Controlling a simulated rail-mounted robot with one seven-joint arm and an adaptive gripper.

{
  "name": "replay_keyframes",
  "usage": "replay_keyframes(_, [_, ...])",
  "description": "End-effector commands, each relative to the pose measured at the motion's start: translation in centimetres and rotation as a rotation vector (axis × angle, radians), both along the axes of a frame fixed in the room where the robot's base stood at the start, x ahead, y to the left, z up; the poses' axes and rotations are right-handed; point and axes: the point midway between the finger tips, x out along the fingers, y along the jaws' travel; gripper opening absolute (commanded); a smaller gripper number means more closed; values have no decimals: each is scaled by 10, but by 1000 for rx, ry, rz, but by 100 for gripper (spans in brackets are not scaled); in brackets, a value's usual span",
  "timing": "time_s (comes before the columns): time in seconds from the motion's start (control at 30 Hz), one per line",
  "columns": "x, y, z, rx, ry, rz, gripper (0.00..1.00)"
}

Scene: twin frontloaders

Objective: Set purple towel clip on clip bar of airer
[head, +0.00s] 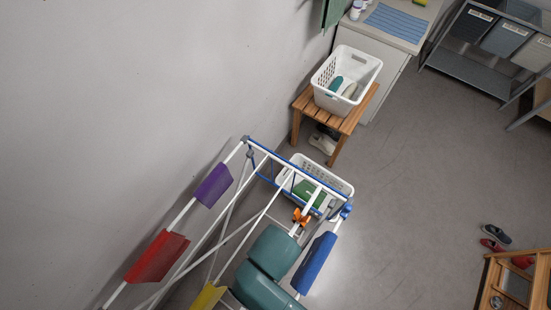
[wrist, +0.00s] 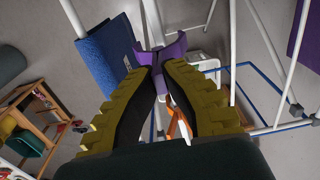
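In the wrist view my gripper (wrist: 160,72) has its two yellow-and-black fingers brought together at the tips. The purple towel clip (wrist: 172,50) is between and just beyond the fingertips, held in the air close to the airer's white bars. I cannot tell whether the purple clip touches a bar. In the head view my teal arm covers the airer's middle, and the purple clip cannot be made out.
A blue towel (head: 317,264) hangs right of my arm; purple (head: 213,186), red (head: 157,256) and yellow (head: 208,297) towels hang left. A white basket (head: 343,188) stands behind the airer, near a wooden bench (head: 338,121).

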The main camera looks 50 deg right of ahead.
Motion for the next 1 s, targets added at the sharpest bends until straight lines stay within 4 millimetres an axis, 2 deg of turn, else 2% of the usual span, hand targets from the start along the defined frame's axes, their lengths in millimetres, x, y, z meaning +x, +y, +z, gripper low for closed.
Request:
replay_keyframes(0.4, [0, 0, -35, 0, 0, 0, 0])
replay_keyframes(0.83, [0, 0, -42, 0, -1, 0, 0])
replay_keyframes(0.9, [0, 0, -42, 0, -1, 0, 17])
replay_keyframes(1.0, [0, 0, -42, 0, -1, 0, 36])
